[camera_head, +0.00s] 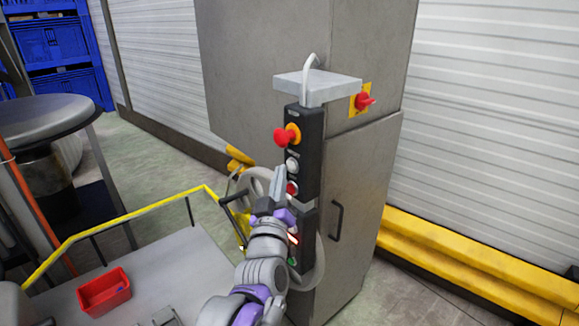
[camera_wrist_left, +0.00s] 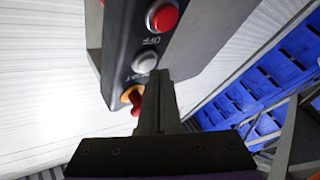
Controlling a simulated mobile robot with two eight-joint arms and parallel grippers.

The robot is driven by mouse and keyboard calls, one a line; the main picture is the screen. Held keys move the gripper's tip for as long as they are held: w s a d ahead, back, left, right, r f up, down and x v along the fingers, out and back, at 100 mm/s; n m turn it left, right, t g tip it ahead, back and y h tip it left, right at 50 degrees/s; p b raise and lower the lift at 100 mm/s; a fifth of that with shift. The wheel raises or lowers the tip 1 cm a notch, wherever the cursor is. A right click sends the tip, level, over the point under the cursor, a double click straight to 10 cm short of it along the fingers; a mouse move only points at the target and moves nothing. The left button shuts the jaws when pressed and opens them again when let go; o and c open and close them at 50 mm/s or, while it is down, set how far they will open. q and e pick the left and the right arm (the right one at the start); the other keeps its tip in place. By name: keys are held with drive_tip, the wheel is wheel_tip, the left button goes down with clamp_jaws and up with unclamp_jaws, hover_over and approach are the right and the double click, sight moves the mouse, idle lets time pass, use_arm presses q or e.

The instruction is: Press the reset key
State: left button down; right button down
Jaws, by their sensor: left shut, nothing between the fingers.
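A black control panel (camera_head: 308,150) hangs on the side of a grey cabinet. At its top is a red mushroom knob on a yellow collar (camera_head: 287,137). Below it is a round white key (camera_head: 292,165), then a red button (camera_head: 292,188). In the left wrist view the panel appears upside down; the white key (camera_wrist_left: 145,62) has a label, partly covered, and the red button (camera_wrist_left: 162,16) reads OFF. My left gripper (camera_head: 279,174) is shut and empty, its tips just beside and below the white key in the head view. I cannot tell whether they touch the panel. My right gripper is out of view.
A grey shelf (camera_head: 316,84) with a cable tops the panel. A red switch on a yellow plate (camera_head: 363,100) sits right of it. A yellow railing (camera_head: 130,214) and red bin (camera_head: 104,291) are at left. A yellow barrier (camera_head: 470,262) lines the right wall.

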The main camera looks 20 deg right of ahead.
use_arm(q)
drive_tip(key=shift+w+d, duration=0.15)
drive_tip(key=shift+d, duration=0.3)
idle(0.7)
idle(0.4)
drive_tip(key=shift+s+a, duration=0.25)
drive_tip(key=shift+a, duration=0.5)
drive_tip(key=a, duration=0.1)
drive_tip(key=s+a+p, duration=0.1)
drive_tip(key=a, duration=0.2)
drive_tip(key=shift+s+a, duration=0.35)
drive_tip(key=shift+a, duration=0.05)
idle(0.4)
